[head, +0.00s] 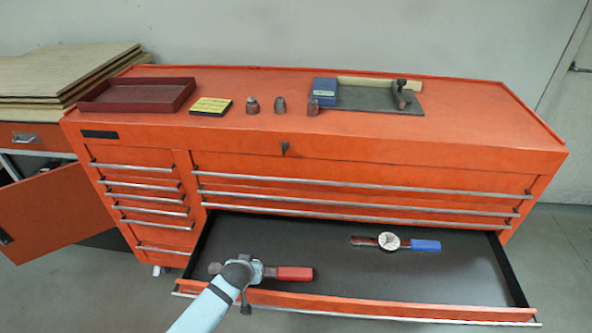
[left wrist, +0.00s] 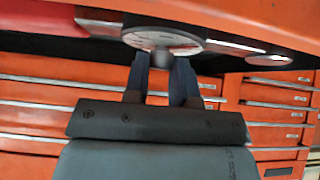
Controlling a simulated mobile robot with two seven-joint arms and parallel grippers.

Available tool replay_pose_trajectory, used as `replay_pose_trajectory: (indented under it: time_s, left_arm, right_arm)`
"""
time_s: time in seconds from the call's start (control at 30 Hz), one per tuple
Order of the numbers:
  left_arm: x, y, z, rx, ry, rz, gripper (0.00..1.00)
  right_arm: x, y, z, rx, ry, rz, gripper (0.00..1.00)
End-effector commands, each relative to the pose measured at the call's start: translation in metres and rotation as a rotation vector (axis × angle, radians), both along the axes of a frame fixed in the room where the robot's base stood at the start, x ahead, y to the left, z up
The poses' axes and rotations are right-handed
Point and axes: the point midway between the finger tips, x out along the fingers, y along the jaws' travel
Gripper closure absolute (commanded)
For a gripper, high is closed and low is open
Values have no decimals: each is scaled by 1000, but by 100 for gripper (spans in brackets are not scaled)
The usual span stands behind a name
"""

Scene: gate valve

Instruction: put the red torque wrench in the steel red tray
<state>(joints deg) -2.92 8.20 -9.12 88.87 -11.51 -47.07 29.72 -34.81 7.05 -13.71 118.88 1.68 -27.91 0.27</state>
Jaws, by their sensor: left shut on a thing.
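The red torque wrench shows its red handle (head: 295,273) to the right of my left gripper (head: 243,270), over the open bottom drawer. Its dark head end sticks out to the left, and my gripper hides most of its middle in the head view. In the left wrist view my fingers (left wrist: 162,72) are shut on the wrench at its round dial (left wrist: 165,40). I cannot tell whether the wrench touches the drawer floor. The dark red tray (head: 135,107) sits empty on the cabinet top at the left. My right gripper is not in view.
A blue-handled dial wrench (head: 423,246) lies in the drawer (head: 330,248) at the right. A yellow-and-black box (head: 210,106), several small sockets (head: 252,105) and a grey mat (head: 365,98) with items are on the cabinet top. An orange door (head: 50,210) stands open at left.

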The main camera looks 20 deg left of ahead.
Motion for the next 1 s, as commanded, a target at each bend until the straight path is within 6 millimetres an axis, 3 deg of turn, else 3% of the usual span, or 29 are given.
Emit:
replay_pose_trajectory:
  time_s: [0.17, 0.33, 0.67, 0.87, 1.0]
  left_arm:
    - [2, 0, 8, -1, -5, -1, 100]
    - [2, 0, 36, -1, -7, -1, 100]
    - [1, 0, 78, 0, -5, 0, 100]
    - [24, -9, 108, -6, -15, -14, 100]
    - [42, -18, 147, -11, -19, -34, 100]
  right_arm:
    - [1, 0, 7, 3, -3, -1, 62]
    - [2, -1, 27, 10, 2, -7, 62]
    - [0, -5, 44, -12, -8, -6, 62]
    - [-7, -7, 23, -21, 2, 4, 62]
    - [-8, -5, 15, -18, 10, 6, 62]
